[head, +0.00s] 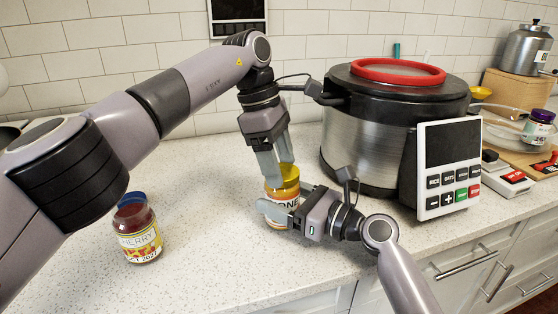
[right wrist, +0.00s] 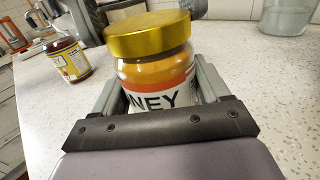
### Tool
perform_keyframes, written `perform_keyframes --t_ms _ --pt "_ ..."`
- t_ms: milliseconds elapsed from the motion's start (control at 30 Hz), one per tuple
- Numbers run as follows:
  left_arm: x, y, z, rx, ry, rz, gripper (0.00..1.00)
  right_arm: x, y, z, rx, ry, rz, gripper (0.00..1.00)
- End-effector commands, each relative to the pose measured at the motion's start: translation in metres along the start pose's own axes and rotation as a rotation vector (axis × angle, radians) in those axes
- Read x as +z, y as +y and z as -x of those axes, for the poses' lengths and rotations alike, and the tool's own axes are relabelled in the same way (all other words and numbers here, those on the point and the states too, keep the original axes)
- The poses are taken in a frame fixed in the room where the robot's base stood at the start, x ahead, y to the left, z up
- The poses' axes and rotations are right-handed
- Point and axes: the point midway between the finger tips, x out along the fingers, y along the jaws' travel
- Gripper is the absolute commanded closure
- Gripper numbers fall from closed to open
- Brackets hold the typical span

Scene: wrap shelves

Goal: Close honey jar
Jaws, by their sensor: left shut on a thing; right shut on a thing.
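The honey jar (head: 282,194) stands upright on the counter in front of the cooker, with its yellow lid (head: 288,173) on top. In the right wrist view the gold lid (right wrist: 150,36) sits level on the jar (right wrist: 158,80); I cannot tell how tightly. My left gripper (head: 276,166) comes down from above and is shut on the lid. My right gripper (head: 285,203) reaches in from the right, low down, and is shut on the jar's body, one finger on each side. Parts of the jar and label are hidden by the fingers.
A cherry jar (head: 138,229) with a blue lid stands on the counter at left. A large cooker (head: 363,142) with a red-ringed lid and button panel (head: 448,170) stands close behind right. A wooden board with jars lies farther right. The front middle counter is clear.

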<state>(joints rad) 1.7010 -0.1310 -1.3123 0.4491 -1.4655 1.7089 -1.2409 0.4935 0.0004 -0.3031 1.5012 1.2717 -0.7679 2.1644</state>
Motion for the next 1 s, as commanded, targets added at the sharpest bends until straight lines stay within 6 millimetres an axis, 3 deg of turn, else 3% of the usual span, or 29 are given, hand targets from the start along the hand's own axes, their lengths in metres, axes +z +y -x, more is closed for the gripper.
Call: perform_keyframes --t_ms 167,200,233,267,467,500,1000 --pt "0.0003 -0.0004 0.0008 -0.001 0.000 0.000 0.59 -0.0007 -0.0009 0.0004 -0.002 0.001 -0.003 1.00" --pt "0.0003 -0.0004 0.0008 -0.001 0.000 0.000 0.18 -0.0007 -0.0010 0.0004 -0.003 0.001 -0.003 1.00" --pt "0.0003 -0.0004 0.0008 -0.001 0.000 0.000 0.09 -0.0008 -0.0009 0.0004 -0.003 0.001 -0.003 1.00" --pt "0.0003 -0.0004 0.0007 -0.001 0.000 0.000 0.06 -0.0008 -0.0010 0.0004 -0.003 0.001 -0.003 1.00" --pt "0.0002 -0.0003 0.0004 0.000 0.000 0.001 0.06 -0.0007 -0.0009 0.0004 -0.002 0.001 -0.003 1.00" --pt "0.0002 -0.0002 0.0003 0.000 0.000 0.001 0.00 -0.0007 -0.0008 0.0004 -0.002 0.001 -0.003 1.00" --pt "-0.0001 -0.0001 0.0000 0.003 0.001 0.010 0.00 -0.0007 -0.0008 0.0004 -0.002 0.001 -0.002 1.00"
